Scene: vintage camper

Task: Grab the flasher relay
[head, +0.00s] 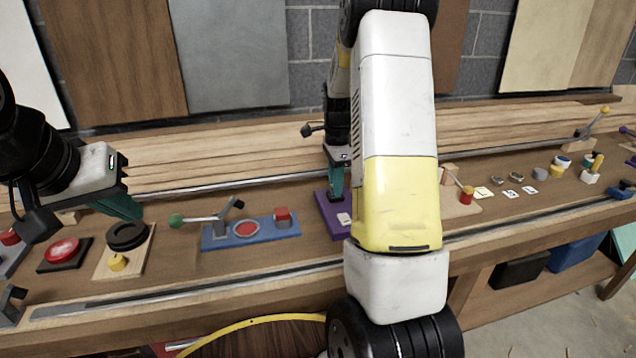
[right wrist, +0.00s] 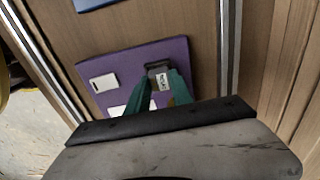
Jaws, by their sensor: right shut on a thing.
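The flasher relay seems to be a small dark block with a white label (right wrist: 160,77) at the purple board (right wrist: 122,66). My right gripper (right wrist: 162,84) has its green fingers closed on it in the right wrist view. I cannot tell whether the block still touches the board. In the head view the right gripper (head: 336,190) reaches down to the purple board (head: 325,207), and my arm hides part of that area. My left gripper (head: 122,208) hangs over the left part of the bench, away from the relay; its finger gap does not show clearly.
A blue panel (head: 215,240) with a green-knobbed lever and red buttons lies left of the purple board. A wooden block with a black dial (head: 127,236) and a red button (head: 62,249) are further left. Several small parts stand at right. Metal rails (head: 190,290) run along the bench.

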